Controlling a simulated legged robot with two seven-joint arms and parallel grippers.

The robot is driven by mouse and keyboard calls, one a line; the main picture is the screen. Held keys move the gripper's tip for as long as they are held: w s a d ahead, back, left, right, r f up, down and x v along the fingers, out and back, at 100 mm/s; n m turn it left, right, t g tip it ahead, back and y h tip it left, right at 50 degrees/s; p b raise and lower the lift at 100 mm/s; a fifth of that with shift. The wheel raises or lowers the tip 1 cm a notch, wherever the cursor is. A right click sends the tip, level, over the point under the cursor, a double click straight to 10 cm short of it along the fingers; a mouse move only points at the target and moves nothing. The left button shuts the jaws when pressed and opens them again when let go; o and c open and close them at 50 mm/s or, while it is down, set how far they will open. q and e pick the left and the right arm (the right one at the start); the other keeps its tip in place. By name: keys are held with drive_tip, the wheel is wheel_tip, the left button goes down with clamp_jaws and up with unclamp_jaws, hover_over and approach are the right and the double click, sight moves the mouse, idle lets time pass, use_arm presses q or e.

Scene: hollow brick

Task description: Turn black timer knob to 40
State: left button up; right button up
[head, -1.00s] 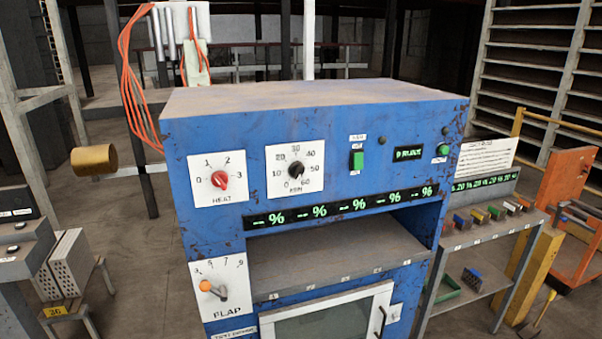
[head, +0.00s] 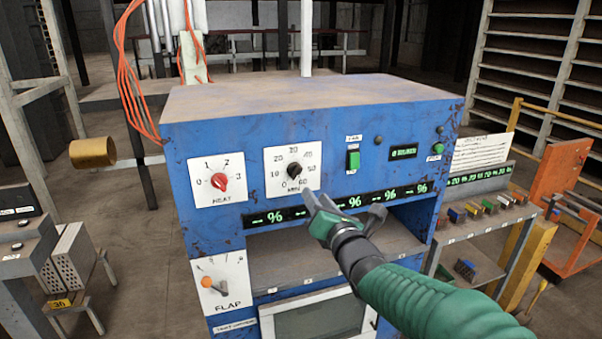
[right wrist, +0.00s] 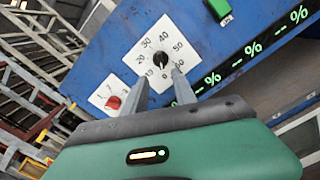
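The black timer knob (head: 294,171) sits at the centre of a white dial plate (head: 273,158) on the blue machine's front. The dial is numbered 0 to 60, with 40 at the upper right. The knob's pointer is too small to read surely. My right gripper (head: 318,200) is just below and right of the knob in the head view. In the right wrist view its two fingers (right wrist: 160,77) are apart, with the knob (right wrist: 160,62) showing between and beyond their tips. Contact with the knob cannot be told. My left gripper is not in view.
A red heat knob (head: 219,181) is left of the timer dial. A green switch (head: 353,160) is to its right. A percent display strip (head: 350,203) and an open shelf lie below. An orange-tipped flap lever (head: 207,283) is at the lower left.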

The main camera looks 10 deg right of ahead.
sight(299, 174)
drive_tip(key=w+p, duration=0.1)
drive_tip(key=w, duration=0.3)
drive_tip(key=w+p, duration=0.1)
drive_tip(key=w, duration=0.2)
drive_tip(key=w+a+p, duration=0.1)
drive_tip(key=w, duration=0.3)
drive_tip(key=shift+w+p, duration=0.3)
drive_tip(key=shift+w+f, duration=0.1)
drive_tip(key=shift+w, duration=0.2)
clamp_jaws()
